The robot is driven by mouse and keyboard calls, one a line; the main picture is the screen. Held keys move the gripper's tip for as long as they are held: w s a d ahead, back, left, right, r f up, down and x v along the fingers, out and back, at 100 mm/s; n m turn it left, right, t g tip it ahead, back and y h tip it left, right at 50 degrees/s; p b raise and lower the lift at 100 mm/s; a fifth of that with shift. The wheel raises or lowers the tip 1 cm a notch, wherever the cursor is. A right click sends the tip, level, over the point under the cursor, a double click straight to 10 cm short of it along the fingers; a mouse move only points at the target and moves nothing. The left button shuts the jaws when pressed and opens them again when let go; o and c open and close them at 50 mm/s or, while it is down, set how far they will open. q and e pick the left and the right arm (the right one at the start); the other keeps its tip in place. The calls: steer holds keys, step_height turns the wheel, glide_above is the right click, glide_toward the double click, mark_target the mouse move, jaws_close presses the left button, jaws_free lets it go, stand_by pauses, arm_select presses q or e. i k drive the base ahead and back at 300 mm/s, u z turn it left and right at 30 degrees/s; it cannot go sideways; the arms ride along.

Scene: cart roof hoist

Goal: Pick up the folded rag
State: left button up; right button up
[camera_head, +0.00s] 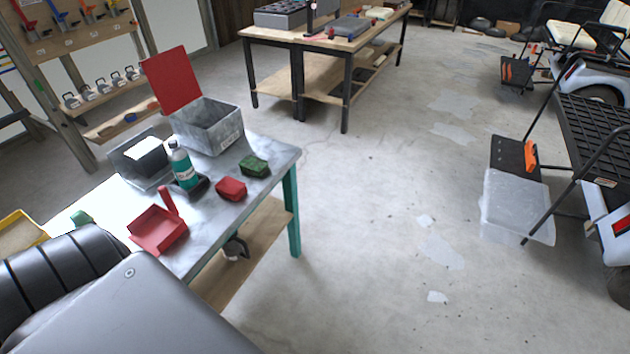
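Two small, soft-looking blocks lie near the right edge of the metal-topped workbench (222,215). One is a red folded bundle (231,188) and the other a dark green one (255,166), a little farther back. Either could be a folded rag; I cannot tell which from this view. They lie apart from each other, and nothing covers them. Neither of my grippers shows in the head view.
Around them stand a teal bottle (181,165), a red dustpan (158,232) and a grey metal bin (208,128) with a raised red lid (172,80). A second workbench (345,42) stands behind. Carts are at the right; the floor between (375,200) is clear.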

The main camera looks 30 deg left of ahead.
mark_target(253, 165)
steer(key=z, duration=0.45)
steer(key=i, duration=1.25)
steer(key=u, duration=0.5)
